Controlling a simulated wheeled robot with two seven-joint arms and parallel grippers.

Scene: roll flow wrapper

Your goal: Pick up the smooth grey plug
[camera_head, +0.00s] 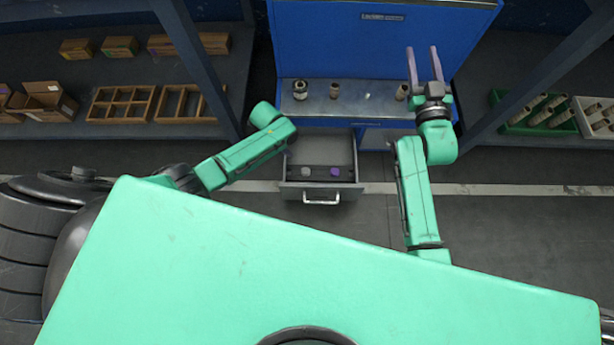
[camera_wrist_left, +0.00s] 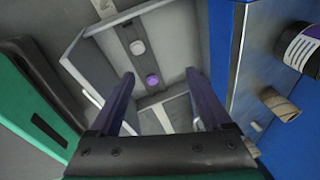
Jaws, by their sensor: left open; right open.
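A small light grey plug (camera_head: 306,171) sits in the open drawer (camera_head: 321,187), left of a purple plug (camera_head: 335,171). Whether it is smooth is too small to tell. In the left wrist view the grey plug (camera_wrist_left: 137,47) and the purple plug (camera_wrist_left: 152,80) rest on a dark strip inside the drawer. My left gripper (camera_wrist_left: 162,84) is open and empty, its fingers pointing toward the drawer and apart from both plugs; the head view hides its fingers. My right gripper (camera_head: 423,52) is open and empty, in front of the blue cabinet's right side.
The blue cabinet (camera_head: 350,45) has a counter (camera_head: 347,108) above the drawer, holding a metal-and-dark roll (camera_head: 300,89) and cardboard tubes (camera_head: 334,90). Shelves with boxes and wooden trays (camera_head: 121,103) stand at left. A green crate of tubes (camera_head: 537,112) stands at right. The floor before the drawer is clear.

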